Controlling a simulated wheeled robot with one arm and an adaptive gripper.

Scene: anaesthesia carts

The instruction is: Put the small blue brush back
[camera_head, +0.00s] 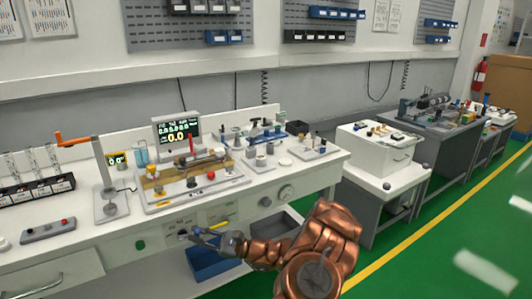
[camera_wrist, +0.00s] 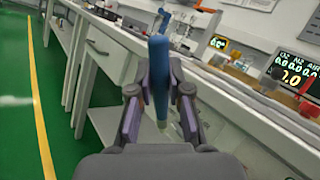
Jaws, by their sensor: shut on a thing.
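The small blue brush (camera_wrist: 159,80) stands roughly upright between the fingers of my gripper (camera_wrist: 160,105) in the wrist view. Its thick blue handle points up and its narrower, paler end points down. My gripper is shut on it. In the head view my gripper (camera_head: 203,236) is in front of the near cart's front panel, below the worktop edge. The brush is too small there to make out clearly. I cannot tell which spot is the brush's own place.
The near cart's white worktop (camera_head: 75,238) carries a monitor (camera_head: 176,131), a board of fittings (camera_head: 160,203) and a grey button box (camera_head: 48,230). A blue bin (camera_head: 206,264) sits below my gripper. A white drawer unit (camera_head: 378,152) stands to the right. Green floor is open at the right.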

